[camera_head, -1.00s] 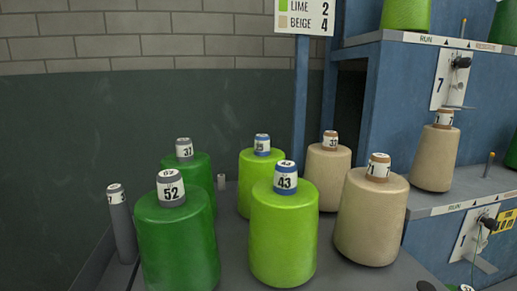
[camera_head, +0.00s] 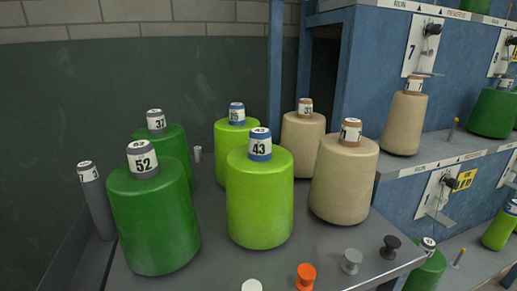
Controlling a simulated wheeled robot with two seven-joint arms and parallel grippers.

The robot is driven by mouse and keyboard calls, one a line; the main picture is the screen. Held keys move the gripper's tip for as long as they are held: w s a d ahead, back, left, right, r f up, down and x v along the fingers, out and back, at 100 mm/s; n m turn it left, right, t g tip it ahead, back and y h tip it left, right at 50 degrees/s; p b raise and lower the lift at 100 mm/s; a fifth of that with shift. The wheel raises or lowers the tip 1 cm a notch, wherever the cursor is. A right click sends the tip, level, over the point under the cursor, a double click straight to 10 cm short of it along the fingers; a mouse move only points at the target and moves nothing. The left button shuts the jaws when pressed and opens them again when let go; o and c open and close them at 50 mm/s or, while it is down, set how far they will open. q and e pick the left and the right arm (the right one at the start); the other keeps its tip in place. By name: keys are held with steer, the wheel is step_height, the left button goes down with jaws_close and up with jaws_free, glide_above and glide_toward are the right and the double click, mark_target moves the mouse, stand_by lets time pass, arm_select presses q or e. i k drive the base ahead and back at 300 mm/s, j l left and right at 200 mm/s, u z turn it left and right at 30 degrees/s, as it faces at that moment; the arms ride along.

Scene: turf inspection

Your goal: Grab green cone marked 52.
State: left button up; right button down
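The dark green cone marked 52 (camera_head: 153,222) stands upright at the front left of the grey table, with a grey top that bears the label 52. A second dark green cone, marked 37 (camera_head: 174,146), stands behind it and is partly hidden by it. The lime cone marked 43 (camera_head: 260,203) stands to its right, with a small gap between them. Neither of my grippers is in view.
A grey tube (camera_head: 97,205) stands close left of cone 52. Another lime cone (camera_head: 222,140) and two beige cones (camera_head: 343,183) stand to the right. Orange (camera_head: 305,277), grey and black pegs line the table's front. A blue rack (camera_head: 400,185) holds more cones at right.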

mark_target(150, 195)
steer(key=l+u, duration=0.1)
steer(key=l, duration=0.4)
steer(key=k+l+u, duration=0.15)
steer(key=l, duration=0.3)
steer(key=l+u, duration=0.1)
steer(key=l, duration=0.35)
steer(key=k+l+u, duration=0.15)
steer(key=l, duration=0.35)
